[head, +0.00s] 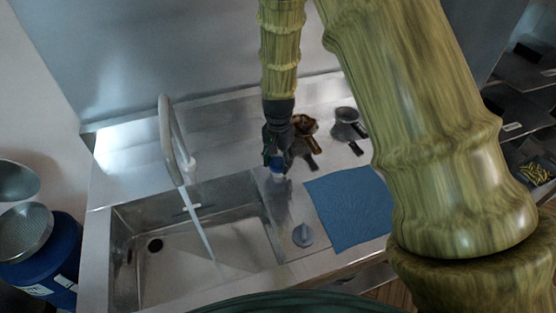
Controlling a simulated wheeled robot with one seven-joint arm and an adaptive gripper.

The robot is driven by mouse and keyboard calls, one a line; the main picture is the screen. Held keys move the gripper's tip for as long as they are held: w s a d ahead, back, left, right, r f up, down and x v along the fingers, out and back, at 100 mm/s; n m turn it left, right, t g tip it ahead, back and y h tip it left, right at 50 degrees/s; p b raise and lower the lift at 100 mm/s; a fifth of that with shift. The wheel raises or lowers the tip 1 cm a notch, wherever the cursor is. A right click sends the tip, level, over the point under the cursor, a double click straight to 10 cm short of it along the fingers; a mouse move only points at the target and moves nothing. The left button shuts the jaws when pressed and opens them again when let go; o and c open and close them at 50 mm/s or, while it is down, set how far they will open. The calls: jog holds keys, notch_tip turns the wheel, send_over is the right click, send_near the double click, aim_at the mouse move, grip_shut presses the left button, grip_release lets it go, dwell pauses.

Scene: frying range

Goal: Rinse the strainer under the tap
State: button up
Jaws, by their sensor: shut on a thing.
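My gripper (278,150) points down just right of the sink (188,252). It is shut on a small blue-and-pale thing (276,170), mostly hidden by the fingers; I cannot tell what it is. The tap (168,140) arches over the sink, and a pale stream (200,228) falls from it into the basin. Two round metal pieces, one dish-like (16,181) and one mesh-like (25,231), are at the left edge. Two small handled cups, one brownish (304,124) and one grey (347,116), lie behind my gripper. I cannot tell for certain which piece is the strainer.
A blue cloth (350,208) lies flat on the counter right of the sink. A small grey disc with a knob (303,235) sits between them. A blue drum (52,262) stands at the left. Dark shelves (520,110) are at the right. The back-left counter is clear.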

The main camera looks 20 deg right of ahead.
aim_at(278, 162)
jog(key=shift+w+r, duration=0.15)
jog(key=o, duration=1)
notch_tip(278, 162, up, 12)
dwell(0.5)
